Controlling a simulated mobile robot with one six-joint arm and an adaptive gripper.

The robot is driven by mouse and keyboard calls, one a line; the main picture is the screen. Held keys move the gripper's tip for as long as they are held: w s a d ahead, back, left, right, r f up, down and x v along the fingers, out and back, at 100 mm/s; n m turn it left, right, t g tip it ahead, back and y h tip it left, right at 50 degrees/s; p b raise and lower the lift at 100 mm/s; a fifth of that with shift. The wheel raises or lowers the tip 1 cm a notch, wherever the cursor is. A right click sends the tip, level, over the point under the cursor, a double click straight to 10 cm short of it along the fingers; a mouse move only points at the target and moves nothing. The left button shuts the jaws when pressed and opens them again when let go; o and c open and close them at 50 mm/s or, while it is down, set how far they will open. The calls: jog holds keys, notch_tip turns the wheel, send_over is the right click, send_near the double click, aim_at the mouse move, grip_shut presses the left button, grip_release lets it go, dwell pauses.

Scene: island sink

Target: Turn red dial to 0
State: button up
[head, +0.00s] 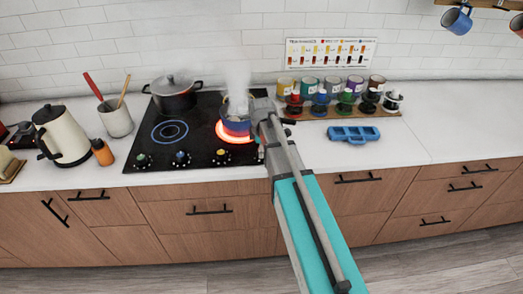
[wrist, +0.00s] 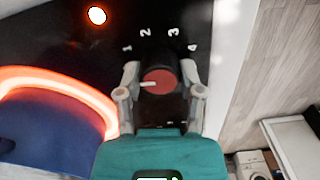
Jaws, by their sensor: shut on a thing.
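The red dial (wrist: 160,82) sits on the black cooktop (head: 185,110) near its edge, with the numbers 1 to 4 beside it in the wrist view. Its white pointer mark points left in that view. My gripper (wrist: 159,72) has one finger on each side of the dial and is shut on it. In the head view my gripper (head: 262,135) is at the cooktop's front right corner and hides the red dial. A 0 mark cannot be made out.
A blue pot (head: 237,122) steams on a glowing red burner (head: 222,136) just left of my gripper. A dark pot (head: 173,98) stands at the back left. Green, blue and yellow dials line the front.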

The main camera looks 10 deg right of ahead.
jog(key=shift+n, duration=0.8)
jog(key=o, duration=1.2)
jog(key=shift+c, duration=0.2)
